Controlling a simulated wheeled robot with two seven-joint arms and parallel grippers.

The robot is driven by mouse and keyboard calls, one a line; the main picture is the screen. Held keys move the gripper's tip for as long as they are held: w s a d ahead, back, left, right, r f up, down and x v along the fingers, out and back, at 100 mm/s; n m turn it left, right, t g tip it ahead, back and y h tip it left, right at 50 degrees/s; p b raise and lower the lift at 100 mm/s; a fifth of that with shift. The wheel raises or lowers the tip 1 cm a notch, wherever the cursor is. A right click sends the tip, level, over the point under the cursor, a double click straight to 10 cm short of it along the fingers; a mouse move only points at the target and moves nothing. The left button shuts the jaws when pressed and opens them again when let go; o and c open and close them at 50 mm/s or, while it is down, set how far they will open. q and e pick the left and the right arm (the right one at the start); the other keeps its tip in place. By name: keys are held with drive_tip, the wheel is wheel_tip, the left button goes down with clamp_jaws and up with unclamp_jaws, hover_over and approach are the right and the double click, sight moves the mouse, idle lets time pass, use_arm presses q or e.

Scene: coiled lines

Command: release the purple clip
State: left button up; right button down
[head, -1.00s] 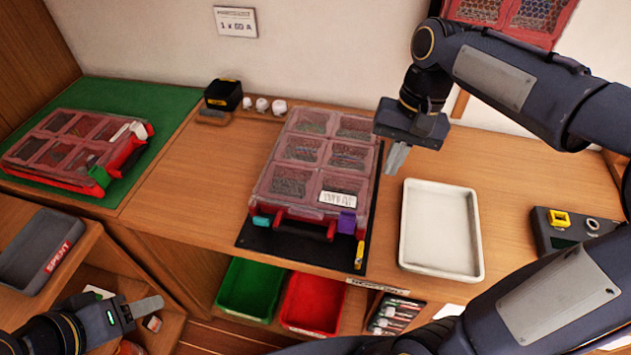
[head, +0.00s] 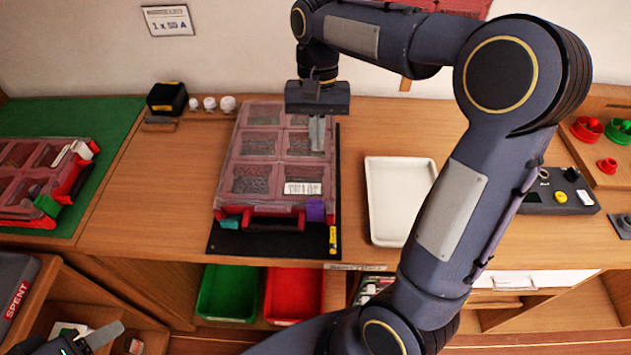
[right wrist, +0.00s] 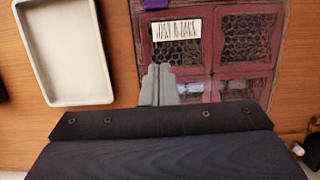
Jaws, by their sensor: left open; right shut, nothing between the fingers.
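The purple clip (head: 315,210) sits on the front edge of a red case (head: 226,186) with a clear compartmented lid, at its right side. A teal clip (head: 230,222) is on the same edge at the left. The lid looks closed. In the right wrist view the purple clip (right wrist: 155,4) shows at the top edge, partly cut off. My right gripper (head: 317,148) is shut and empty above the right part of the lid, behind the clip; its fingers also show in the right wrist view (right wrist: 158,80). My left gripper (head: 105,338) is open and empty at the lower left, partly cut off.
The case stands on a black mat (head: 260,243) with a yellow marker (head: 333,240). A white tray (head: 380,225) lies to the right. Another red case (head: 25,217) rests on a green mat at left. Green (head: 212,312) and red (head: 280,318) bins sit below the counter.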

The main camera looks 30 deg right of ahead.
sight(315, 197)
drive_tip(key=x, duration=0.7)
drive_tip(key=shift+s+a+f, duration=0.1)
drive_tip(key=shift+f, duration=0.15)
drive_tip(key=s, duration=0.1)
drive_tip(key=s+a, duration=0.1)
drive_tip(key=shift+s+a+r, duration=0.1)
drive_tip(key=shift+s+a, duration=0.25)
drive_tip(key=shift+s, duration=0.05)
drive_tip(key=shift+s+a+p, duration=0.2)
drive_tip(key=shift+s+p, duration=0.05)
drive_tip(key=shift+p, duration=0.05)
